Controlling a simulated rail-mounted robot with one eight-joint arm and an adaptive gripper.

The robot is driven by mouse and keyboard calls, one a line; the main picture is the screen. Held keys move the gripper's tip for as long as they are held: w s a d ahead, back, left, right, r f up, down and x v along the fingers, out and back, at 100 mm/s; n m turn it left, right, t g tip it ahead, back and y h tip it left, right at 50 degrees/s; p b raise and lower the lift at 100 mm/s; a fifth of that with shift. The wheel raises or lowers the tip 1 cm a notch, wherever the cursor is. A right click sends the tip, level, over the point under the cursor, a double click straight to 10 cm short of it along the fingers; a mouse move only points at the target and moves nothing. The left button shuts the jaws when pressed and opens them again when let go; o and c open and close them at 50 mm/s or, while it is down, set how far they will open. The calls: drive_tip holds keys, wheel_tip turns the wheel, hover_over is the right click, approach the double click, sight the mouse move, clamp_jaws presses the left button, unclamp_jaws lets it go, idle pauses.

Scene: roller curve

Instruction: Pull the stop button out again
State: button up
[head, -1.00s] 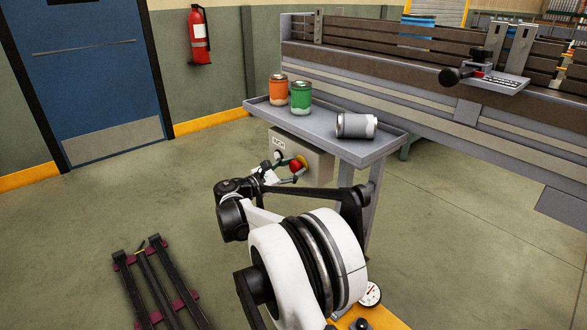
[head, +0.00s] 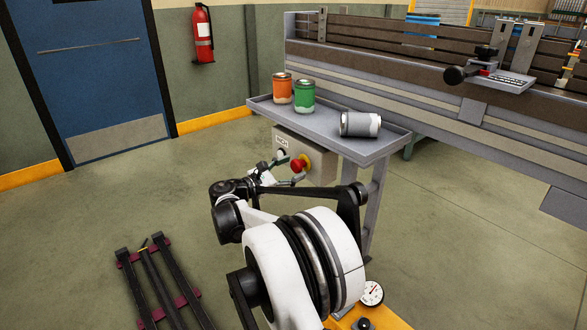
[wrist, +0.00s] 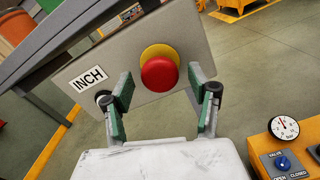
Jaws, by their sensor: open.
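The stop button (head: 298,166) is a red mushroom head on a yellow ring, on the front of a grey control box (head: 318,165) under the table. In the wrist view the stop button (wrist: 159,74) shows face-on, beyond and between my fingertips. My gripper (wrist: 165,91) is open, with a green-padded finger on each side and nothing between them. In the head view my gripper (head: 283,173) is just in front of the box, at the button's lower left. Whether a finger touches the box cannot be told.
The grey table (head: 385,152) overhangs the box and bears an orange can (head: 282,91), a green can (head: 303,95) and a lying grey can (head: 359,124). A gauge (wrist: 283,129) stands at right.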

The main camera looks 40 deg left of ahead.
drive_tip(key=s+a, duration=0.2)
drive_tip(key=s, duration=0.9)
drive_tip(key=shift+w, duration=0.1)
